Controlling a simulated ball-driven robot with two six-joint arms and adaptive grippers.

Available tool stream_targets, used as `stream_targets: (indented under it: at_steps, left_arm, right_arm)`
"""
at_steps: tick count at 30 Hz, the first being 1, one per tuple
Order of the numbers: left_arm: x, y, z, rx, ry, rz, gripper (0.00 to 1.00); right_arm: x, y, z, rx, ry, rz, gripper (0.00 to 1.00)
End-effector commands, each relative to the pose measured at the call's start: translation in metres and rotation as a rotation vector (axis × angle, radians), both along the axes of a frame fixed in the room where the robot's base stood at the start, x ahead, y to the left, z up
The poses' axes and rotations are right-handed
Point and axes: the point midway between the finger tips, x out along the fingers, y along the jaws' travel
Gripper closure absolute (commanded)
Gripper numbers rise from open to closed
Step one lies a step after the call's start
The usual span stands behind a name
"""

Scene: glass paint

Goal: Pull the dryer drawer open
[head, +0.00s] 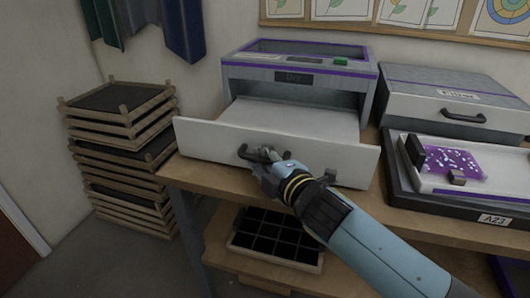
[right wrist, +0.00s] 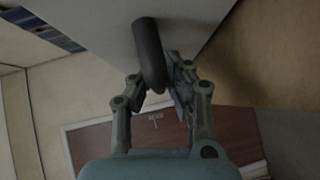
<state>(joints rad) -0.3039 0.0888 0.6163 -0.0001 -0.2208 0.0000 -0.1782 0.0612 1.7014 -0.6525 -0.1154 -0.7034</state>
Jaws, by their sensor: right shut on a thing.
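The dryer (head: 300,72), a grey box with a purple stripe and a dark display, stands on the wooden workbench in the head view. Its white drawer (head: 310,153) is pulled out toward me, and its flat inside looks empty. My right gripper (head: 266,157) is at the drawer front, shut on the dark drawer handle (head: 246,153). In the right wrist view the handle (right wrist: 148,52) runs between the fingers of the right gripper (right wrist: 160,85). The gripper covers part of the handle in the head view. My left gripper is not in view.
To the right are a grey lidded box (head: 450,93) with a handle and a tray (head: 505,192) holding a purple speckled sheet (head: 455,161). Stacked wooden frames (head: 120,150) stand at left. A compartmented tray (head: 275,240) sits on the shelf below.

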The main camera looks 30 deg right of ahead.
Motion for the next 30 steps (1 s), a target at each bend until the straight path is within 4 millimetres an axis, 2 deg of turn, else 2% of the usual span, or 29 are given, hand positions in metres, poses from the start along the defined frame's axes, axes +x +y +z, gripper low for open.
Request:
stream_targets:
  at_steps: [5,16,17,22,30]
  left_arm:
    - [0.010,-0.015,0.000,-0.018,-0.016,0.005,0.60]
    - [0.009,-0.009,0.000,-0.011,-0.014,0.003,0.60]
    - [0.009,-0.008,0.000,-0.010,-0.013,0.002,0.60]
    - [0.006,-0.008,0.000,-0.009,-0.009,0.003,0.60]
    - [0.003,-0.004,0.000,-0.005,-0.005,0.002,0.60]
  right_arm:
    - [-0.004,0.007,0.004,0.005,-0.009,0.002,1.00]
    - [-0.005,0.008,0.004,0.004,-0.011,0.003,1.00]
    - [-0.005,0.008,0.004,0.004,-0.010,0.003,0.83]
    - [-0.005,0.008,0.003,0.003,-0.008,0.002,0.62]
    - [-0.007,0.008,0.001,0.002,-0.003,0.001,0.62]
